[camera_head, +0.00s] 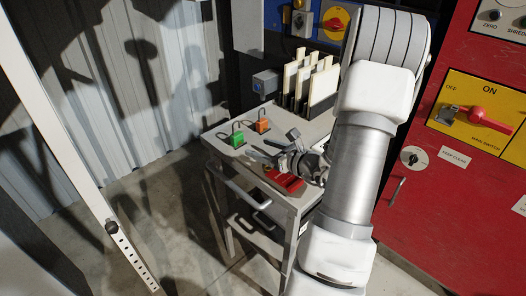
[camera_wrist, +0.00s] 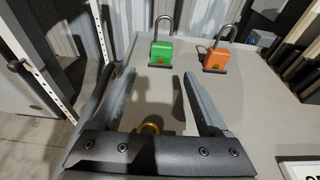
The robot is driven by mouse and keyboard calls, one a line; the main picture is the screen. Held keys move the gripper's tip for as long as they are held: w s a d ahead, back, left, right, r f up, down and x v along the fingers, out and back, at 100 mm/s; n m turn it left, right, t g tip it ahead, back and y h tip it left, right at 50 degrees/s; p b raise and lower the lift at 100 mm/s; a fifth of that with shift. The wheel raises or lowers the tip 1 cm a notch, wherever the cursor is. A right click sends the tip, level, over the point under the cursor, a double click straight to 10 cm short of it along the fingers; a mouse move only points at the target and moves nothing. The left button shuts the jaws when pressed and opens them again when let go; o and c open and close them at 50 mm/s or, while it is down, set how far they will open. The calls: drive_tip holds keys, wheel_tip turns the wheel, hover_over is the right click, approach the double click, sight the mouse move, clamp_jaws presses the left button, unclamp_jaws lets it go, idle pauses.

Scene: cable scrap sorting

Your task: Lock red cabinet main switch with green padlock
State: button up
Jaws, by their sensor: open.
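The green padlock (camera_head: 238,139) stands upright on the grey cart top, its shackle up. It also shows in the wrist view (camera_wrist: 161,55), just beyond my fingertips. My gripper (camera_wrist: 158,78) is open and empty, its fingers pointing toward the green padlock without holding it. In the head view, my gripper is low over the cart, partly hidden by my arm. The red cabinet (camera_head: 440,195) is at right. Its main switch (camera_head: 488,117) has a red handle lying roughly sideways on a yellow plate with OFF and ON labels, and a metal piece at its left end.
An orange padlock (camera_wrist: 217,60) stands right of the green one. Upright boards (camera_head: 308,84) stand in a rack behind. A red item (camera_head: 283,181) lies near the cart's front, and a gold ring (camera_wrist: 150,128) shows below my fingers. A white post (camera_head: 75,135) stands left.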

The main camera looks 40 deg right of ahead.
sight(239, 139)
drive_tip(key=shift+w+d+f, duration=0.1)
drive_tip(key=shift+w+d, duration=0.05)
drive_tip(key=shift+b+x, duration=1)
drive_tip(key=shift+x, duration=2.6)
drive_tip(key=shift+b+x, duration=0.5)
drive_tip(key=shift+x, duration=0.95)
drive_tip(key=c, duration=1.1)
drive_tip(key=shift+r+p, duration=0.9)
drive_tip(key=shift+r, duration=0.45)
